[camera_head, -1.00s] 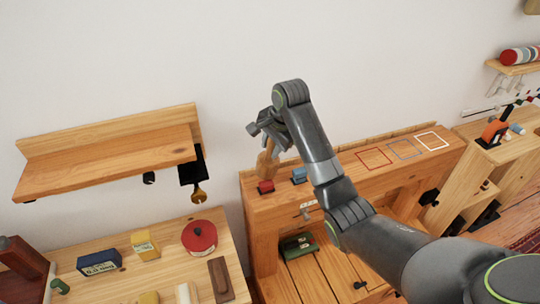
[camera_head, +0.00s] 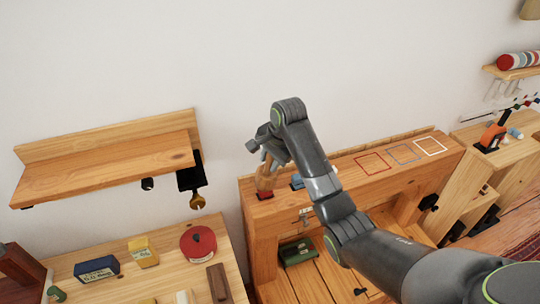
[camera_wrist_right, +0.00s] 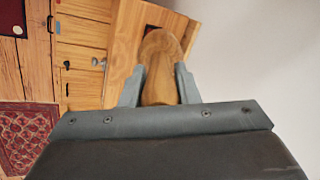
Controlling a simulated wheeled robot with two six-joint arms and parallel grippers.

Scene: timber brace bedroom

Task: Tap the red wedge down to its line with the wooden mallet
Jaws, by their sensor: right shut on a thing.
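My right gripper (camera_head: 264,146) is shut on the wooden mallet (camera_head: 265,176) and holds it pointing downward over the left end of the timber bench (camera_head: 320,190). The red wedge (camera_head: 264,196) sits at that end of the bench, directly under the mallet. The mallet's lower end overlaps the top of the wedge in the head view; I cannot tell whether they touch. The wedge's line cannot be made out. In the right wrist view the mallet (camera_wrist_right: 160,68) is between the two fingers and hides most of what is below it. My left gripper is not in view.
A blue block (camera_head: 297,181) is just right of the red wedge, partly behind my arm. Coloured square outlines (camera_head: 372,163) mark the bench top further right. A wall shelf (camera_head: 100,170) and a table with a red tin (camera_head: 198,243) are at left.

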